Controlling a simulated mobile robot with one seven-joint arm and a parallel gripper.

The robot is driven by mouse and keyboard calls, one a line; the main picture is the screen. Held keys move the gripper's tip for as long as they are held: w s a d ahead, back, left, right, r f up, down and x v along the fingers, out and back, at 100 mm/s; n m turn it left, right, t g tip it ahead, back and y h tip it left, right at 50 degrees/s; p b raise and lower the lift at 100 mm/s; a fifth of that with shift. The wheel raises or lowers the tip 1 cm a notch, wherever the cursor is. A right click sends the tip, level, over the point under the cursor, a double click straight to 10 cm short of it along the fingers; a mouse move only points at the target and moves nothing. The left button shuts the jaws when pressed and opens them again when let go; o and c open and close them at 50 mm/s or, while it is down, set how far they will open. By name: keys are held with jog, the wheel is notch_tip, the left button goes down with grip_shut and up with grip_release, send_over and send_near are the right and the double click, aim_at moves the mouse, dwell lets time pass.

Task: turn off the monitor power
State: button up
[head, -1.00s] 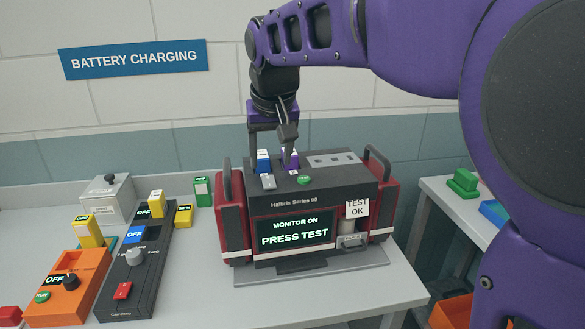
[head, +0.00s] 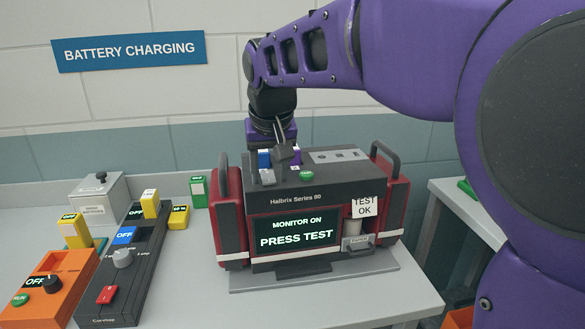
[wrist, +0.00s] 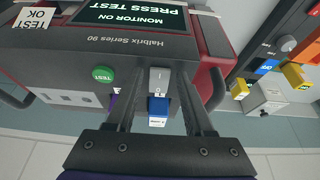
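The monitor is a dark and red Halbrix Series 90 unit whose screen (head: 294,231) reads "MONITOR ON, PRESS TEST". On its top are a grey rocker switch (head: 268,177) marked I and O, a blue part (head: 264,158), a purple part (head: 294,156) and a green TEST button (head: 307,175). In the wrist view the rocker (wrist: 159,80) and the blue part (wrist: 158,107) show between the fingers of my gripper (wrist: 157,72). The fingers are apart, with nothing held. I cannot tell whether a fingertip touches the top.
Red side cases (head: 229,225) with upright handles flank the monitor. The wall is close behind. Bench space in front is clear.

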grip_shut()
jog(key=shift+r, duration=0.1)
jog(key=p, duration=0.4)
jog(key=shift+w+r+g, duration=0.15)
jog(key=shift+r+g, duration=0.25)
jog(key=p, duration=0.2)
jog(key=g+p, duration=0.1)
jog(key=p, duration=0.1)
jog(key=shift+w+a+r+h+p, duration=0.1)
jog(key=shift+w+a+h+p, duration=0.05)
jog(key=shift+w+h+p, duration=0.15)
jog(key=shift+g+p, duration=0.3)
jog(key=shift+p, duration=0.05)
jog(key=shift+f, duration=0.25)
jog(key=shift+o, duration=1.4)
grip_release()
